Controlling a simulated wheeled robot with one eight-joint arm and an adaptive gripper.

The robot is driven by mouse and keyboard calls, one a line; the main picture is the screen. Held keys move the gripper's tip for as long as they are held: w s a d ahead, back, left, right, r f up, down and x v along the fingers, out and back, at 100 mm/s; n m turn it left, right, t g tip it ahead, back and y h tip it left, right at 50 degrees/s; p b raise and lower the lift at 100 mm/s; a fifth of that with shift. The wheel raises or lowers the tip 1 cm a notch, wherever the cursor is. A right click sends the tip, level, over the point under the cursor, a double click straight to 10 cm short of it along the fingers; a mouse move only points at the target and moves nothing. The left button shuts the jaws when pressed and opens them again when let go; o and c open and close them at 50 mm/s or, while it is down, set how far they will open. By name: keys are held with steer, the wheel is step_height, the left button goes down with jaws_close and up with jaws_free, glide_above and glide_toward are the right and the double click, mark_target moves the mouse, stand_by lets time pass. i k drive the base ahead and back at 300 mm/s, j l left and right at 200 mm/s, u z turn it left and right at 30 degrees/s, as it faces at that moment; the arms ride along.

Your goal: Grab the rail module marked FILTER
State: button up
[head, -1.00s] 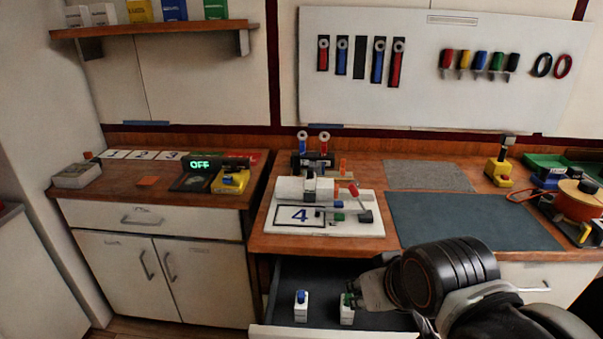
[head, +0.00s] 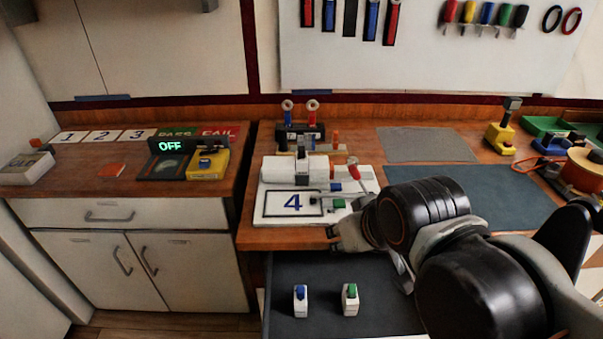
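Two small white modules stand in the open drawer, one with a blue top (head: 300,301) and one with a green top (head: 350,300). No FILTER marking is readable on either, so I cannot tell which one it names. My gripper (head: 345,237) is above and behind the green-topped module, at the front edge of the white board marked 4 (head: 262,217). It is apart from both modules. Its fingers are small and partly hidden by my wrist, so their opening is unclear.
The drawer (head: 325,270) has bare dark floor around the modules. On the board are a red-handled lever (head: 353,168) and small blue and green parts. A blue-grey mat (head: 500,195) lies right. An OFF display (head: 171,146) stands on the left counter.

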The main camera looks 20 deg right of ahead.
mark_target(302, 158)
steer(key=i+j, duration=0.1)
steer(key=j, duration=0.3)
steer(key=i+j, duration=0.1)
steer(key=j, duration=0.3)
steer(key=i+j, duration=0.1)
steer(key=j, duration=0.3)
steer(key=i+j+z, duration=0.1)
steer(key=j, duration=0.3)
steer(key=z, duration=0.4)
steer(key=j+z, duration=0.1)
steer(key=z, duration=0.7)
steer(key=j+z, duration=0.1)
steer(key=z, duration=0.75)
